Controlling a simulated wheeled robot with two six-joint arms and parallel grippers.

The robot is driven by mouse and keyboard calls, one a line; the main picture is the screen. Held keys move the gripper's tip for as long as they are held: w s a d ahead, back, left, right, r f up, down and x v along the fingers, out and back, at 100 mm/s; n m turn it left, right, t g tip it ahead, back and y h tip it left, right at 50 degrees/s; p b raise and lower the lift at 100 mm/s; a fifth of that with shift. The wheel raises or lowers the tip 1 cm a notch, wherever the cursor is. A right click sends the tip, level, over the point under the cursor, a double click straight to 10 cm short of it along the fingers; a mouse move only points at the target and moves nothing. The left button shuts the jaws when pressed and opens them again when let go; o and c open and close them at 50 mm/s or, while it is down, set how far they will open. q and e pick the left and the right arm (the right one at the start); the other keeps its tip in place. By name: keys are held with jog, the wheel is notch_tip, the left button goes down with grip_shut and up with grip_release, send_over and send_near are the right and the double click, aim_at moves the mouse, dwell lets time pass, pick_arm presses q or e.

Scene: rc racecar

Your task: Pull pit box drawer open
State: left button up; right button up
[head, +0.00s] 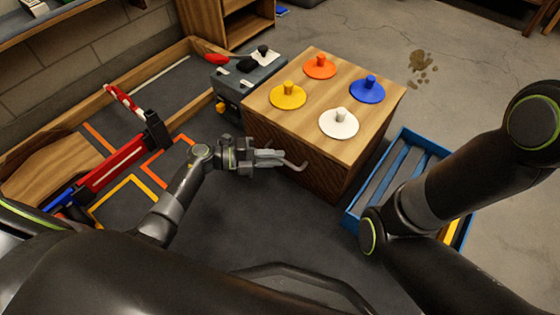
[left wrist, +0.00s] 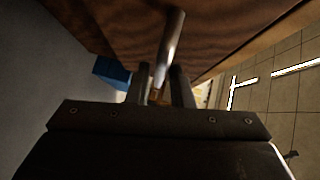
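The pit box (head: 300,170) is a wooden cube with a dark-grained front and a light top. A bent metal drawer handle (head: 296,166) sticks out from its front. My left gripper (head: 272,158) is at this handle. In the left wrist view, the handle (left wrist: 170,45) runs down between my two close-set fingers (left wrist: 161,85), with little room on either side. The fingers look shut on it, though the contact itself is partly hidden. No open gap shows around the drawer. My right arm crosses the right side; its gripper is out of view.
Orange, yellow, blue and white knobbed discs (head: 319,67) stand on the box top. A blue tray (head: 352,214) is close at its right. A grey case (head: 247,82) stands behind left. A red-and-black tool (head: 112,165) lies left. Dark floor in front is clear.

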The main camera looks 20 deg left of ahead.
pick_arm(q)
jog(key=shift+x, duration=1)
jog(key=shift+c, duration=0.2)
grip_shut()
